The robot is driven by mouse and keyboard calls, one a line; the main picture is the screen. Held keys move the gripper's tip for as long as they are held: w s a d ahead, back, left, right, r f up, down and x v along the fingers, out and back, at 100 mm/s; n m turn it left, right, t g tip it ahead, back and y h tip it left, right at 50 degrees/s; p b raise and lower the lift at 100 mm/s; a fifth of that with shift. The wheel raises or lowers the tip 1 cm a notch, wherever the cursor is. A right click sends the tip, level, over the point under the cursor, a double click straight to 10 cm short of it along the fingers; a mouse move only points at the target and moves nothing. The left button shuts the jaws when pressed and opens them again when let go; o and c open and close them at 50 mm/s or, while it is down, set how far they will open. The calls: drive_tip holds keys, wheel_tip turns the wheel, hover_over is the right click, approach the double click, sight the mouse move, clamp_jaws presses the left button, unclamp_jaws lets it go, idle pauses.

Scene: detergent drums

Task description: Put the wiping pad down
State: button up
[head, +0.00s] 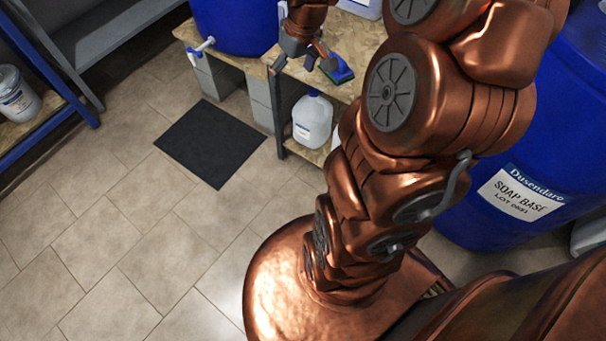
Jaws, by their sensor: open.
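The wiping pad (341,72) is blue with a green edge. It lies on the wooden top of a bench (300,70), near the bench's front. My gripper (319,62) is just left of the pad, with its fingers pointing down toward the bench top. The fingers are open. One finger is close to the pad, and I cannot tell whether it touches. My arm hides the part of the bench to the right.
A white jug (312,119) stands on the shelf below. A blue drum with a tap (234,25) stands at the left on a wooden board. A large blue soap base drum (560,130) is at the right. A black mat (211,143) lies on the clear tiled floor.

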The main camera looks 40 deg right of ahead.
drive_tip(key=s+a+g, duration=0.2)
drive_tip(key=s+a, duration=0.5)
drive_tip(key=s, duration=0.4)
drive_tip(key=s+a+r+g+h, duration=0.1)
drive_tip(key=s+a+g, duration=0.1)
drive_tip(key=s+a, duration=0.6)
drive_tip(key=s, duration=0.4)
drive_tip(key=shift+s+a+r+g, duration=0.2)
drive_tip(key=shift+s+a+g, duration=0.1)
drive_tip(key=shift+g, duration=0.1)
